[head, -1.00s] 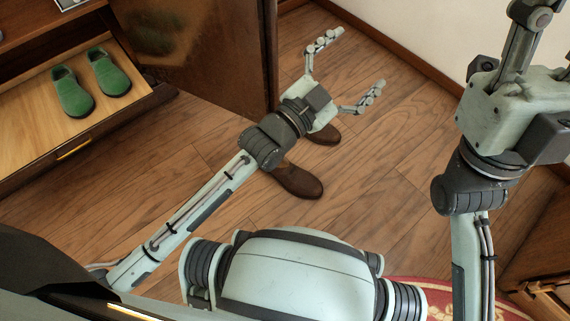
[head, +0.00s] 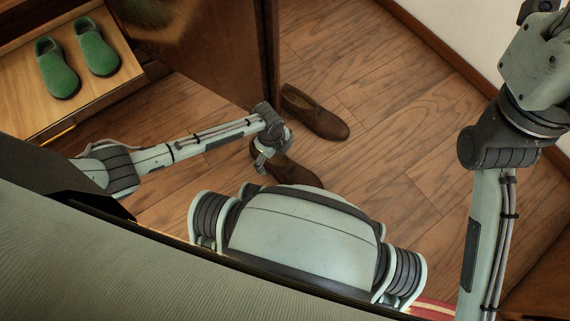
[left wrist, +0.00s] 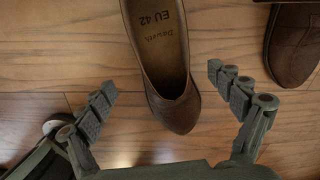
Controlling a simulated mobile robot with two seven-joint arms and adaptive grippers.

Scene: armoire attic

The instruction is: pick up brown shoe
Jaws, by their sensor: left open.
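Two brown shoes are on the wooden floor. The far brown shoe (head: 316,112) lies clear beside the cabinet door's edge. The near brown shoe (head: 296,174) is partly hidden by my left gripper (head: 266,160), which points down over it. In the left wrist view, the near shoe (left wrist: 176,104) shows its open top and "EU 42" insole, toe toward the gripper. My left gripper (left wrist: 165,98) is open, with fingers spread on both sides of the toe and nothing held. The far shoe (left wrist: 296,45) is at the upper right there. My right gripper's palm (head: 540,50) shows; its fingers are mostly cut off.
Green shoes (head: 97,48) sit on an open wooden drawer (head: 20,110) at the left. A brown cabinet door (head: 205,60) stands open just behind the brown shoes. Bare floor (head: 390,130) lies to their right, with a white wall beyond.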

